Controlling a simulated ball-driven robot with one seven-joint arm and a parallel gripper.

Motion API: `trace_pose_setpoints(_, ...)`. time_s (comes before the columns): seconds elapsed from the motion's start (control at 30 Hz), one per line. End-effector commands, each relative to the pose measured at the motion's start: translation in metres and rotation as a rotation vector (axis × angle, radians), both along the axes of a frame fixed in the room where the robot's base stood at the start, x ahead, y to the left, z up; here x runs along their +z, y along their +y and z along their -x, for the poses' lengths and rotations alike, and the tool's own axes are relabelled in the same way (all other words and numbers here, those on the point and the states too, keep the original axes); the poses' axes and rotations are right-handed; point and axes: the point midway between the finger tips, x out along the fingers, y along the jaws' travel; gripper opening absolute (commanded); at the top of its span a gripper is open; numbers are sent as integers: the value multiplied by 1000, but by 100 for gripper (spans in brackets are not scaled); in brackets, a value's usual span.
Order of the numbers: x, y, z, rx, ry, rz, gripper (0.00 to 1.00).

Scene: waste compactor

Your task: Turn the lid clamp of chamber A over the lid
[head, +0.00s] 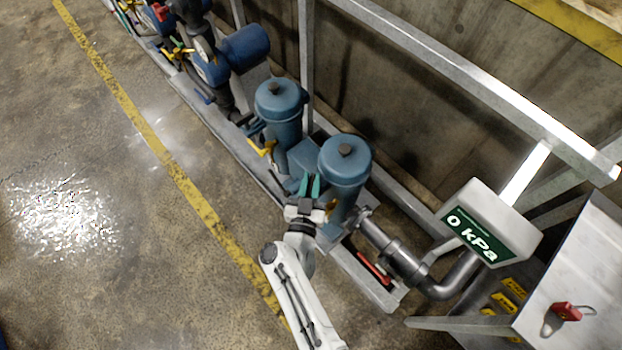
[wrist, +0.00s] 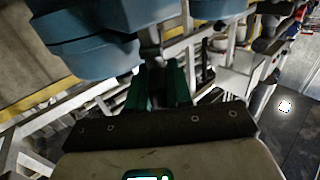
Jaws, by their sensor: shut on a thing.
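Two blue cylindrical chambers with domed lids and dark knobs stand on the skid, one at the right (head: 344,165) and one behind it to the left (head: 279,105). No letter is readable on either. My gripper (head: 310,184) is beside the right chamber, below its lid on the left side. Its green fingers are shut on a slim grey metal part, apparently the lid clamp (wrist: 150,42), mostly hidden by the fingers. In the wrist view my gripper (wrist: 158,72) lies just under the chamber's blue rim (wrist: 95,55). The clamp does not show clearly in the head view.
A yellow handle (head: 263,147) is near the left chamber. A red handle (head: 374,268) lies low by the grey pipe (head: 400,258). A gauge reads 0 kPa (head: 480,237). A steel frame post (head: 306,65) stands behind. The floor left of the yellow line is clear.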

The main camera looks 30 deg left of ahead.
Motion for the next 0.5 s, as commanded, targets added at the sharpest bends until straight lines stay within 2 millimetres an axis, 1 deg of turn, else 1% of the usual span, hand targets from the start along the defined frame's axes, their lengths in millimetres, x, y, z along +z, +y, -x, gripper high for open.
trace_pose_setpoints(0.03,2,4,1,-41,-3,-1,0)
trace_pose_setpoints(0.3,-3,3,1,-283,-1,-1,0)
trace_pose_setpoints(0.5,-4,2,1,-424,-1,0,0)
